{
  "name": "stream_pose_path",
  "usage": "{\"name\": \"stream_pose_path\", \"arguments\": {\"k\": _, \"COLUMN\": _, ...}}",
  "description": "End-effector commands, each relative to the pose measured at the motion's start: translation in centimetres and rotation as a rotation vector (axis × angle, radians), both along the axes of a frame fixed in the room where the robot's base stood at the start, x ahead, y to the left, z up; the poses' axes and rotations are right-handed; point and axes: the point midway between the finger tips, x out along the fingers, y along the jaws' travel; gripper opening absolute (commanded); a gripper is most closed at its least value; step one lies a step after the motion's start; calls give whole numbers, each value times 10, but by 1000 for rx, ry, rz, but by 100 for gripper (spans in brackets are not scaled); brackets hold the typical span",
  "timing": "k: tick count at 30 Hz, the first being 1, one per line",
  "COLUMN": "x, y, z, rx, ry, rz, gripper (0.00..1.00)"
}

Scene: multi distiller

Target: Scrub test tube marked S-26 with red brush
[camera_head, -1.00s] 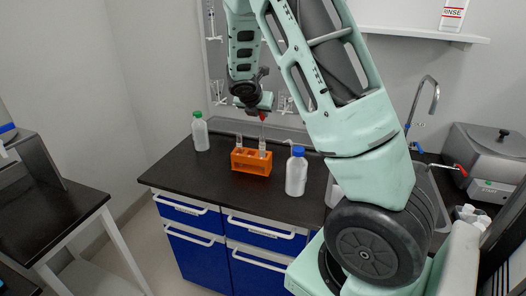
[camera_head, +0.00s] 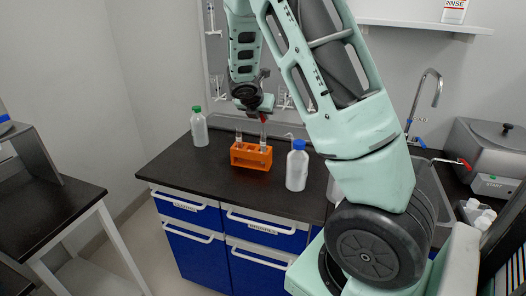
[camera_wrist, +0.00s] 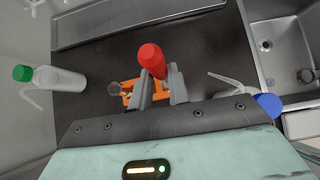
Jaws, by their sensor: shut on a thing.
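An orange rack (camera_head: 251,155) stands on the black counter and holds glass test tubes, one at its left (camera_head: 239,137) and one at its right (camera_head: 263,143). Tube markings are too small to read, so I cannot tell which is S-26. My gripper (camera_wrist: 158,85) is shut on the red brush (camera_wrist: 151,58), whose red handle also shows in the head view (camera_head: 263,117). The brush hangs upright over the right tube, its lower part seemingly in line with that tube; how deep it reaches is unclear. In the wrist view the gripper hides much of the rack (camera_wrist: 128,86).
A green-capped bottle (camera_head: 199,130) stands left of the rack and a blue-capped bottle (camera_head: 297,170) close at its right. A sink (camera_head: 430,185) with a tap (camera_head: 424,95) lies to the right. The counter's front left is clear.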

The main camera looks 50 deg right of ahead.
Motion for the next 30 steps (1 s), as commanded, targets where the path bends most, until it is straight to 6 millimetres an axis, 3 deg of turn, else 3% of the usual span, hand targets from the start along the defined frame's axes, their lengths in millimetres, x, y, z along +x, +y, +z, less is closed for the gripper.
{"name": "stream_pose_path", "arguments": {"k": 16, "x": -4, "y": 5, "z": 2, "rx": 1, "ry": -1, "rz": 0, "gripper": 0}}
{"name": "stream_pose_path", "arguments": {"k": 30, "x": -4, "y": 5, "z": 46, "rx": 0, "ry": -2, "rz": 0, "gripper": 0}}
